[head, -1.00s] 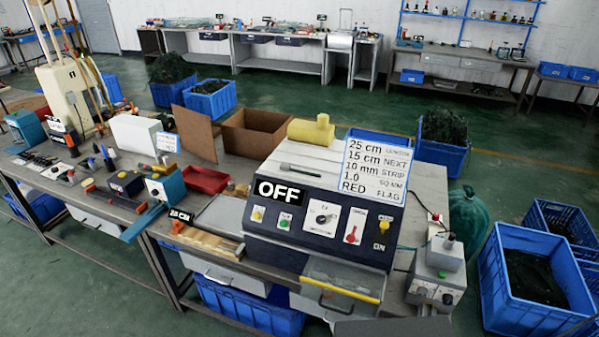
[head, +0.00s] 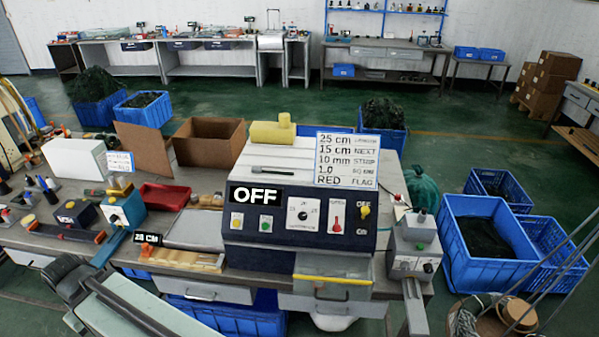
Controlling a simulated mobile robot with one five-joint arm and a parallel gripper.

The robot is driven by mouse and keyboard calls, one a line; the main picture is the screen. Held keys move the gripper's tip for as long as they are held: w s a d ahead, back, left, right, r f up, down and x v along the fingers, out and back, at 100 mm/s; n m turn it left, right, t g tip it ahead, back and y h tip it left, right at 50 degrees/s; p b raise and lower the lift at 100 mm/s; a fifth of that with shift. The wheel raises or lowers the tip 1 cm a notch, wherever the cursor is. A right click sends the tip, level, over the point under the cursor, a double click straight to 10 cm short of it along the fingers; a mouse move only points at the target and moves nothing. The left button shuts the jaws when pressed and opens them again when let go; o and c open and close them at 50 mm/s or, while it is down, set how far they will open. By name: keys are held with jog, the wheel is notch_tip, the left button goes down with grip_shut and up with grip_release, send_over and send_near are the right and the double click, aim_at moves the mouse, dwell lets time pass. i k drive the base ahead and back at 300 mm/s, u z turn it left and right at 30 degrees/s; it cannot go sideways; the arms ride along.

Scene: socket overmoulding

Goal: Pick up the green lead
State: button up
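I cannot make out the green lead for sure in the head view. The grey control machine (head: 300,235) stands on the bench in the middle, with a sign reading OFF (head: 255,195). A white instruction card (head: 347,160) with lines on length, strip and a red flag stands on its right top. Grey and dark parts at the lower left edge look like my own arm. No gripper fingers can be made out.
A small grey box with knobs (head: 413,250) stands at the machine's right. A red tray (head: 165,196), a cardboard box (head: 208,143) and a yellow roll (head: 272,133) are on the bench. Blue crates (head: 492,274) stand on the floor at the right. Green floor is open behind.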

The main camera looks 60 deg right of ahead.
aim_at(255, 170)
jog(key=z, duration=0.2)
jog(key=i, duration=1)
jog(key=u, duration=0.1)
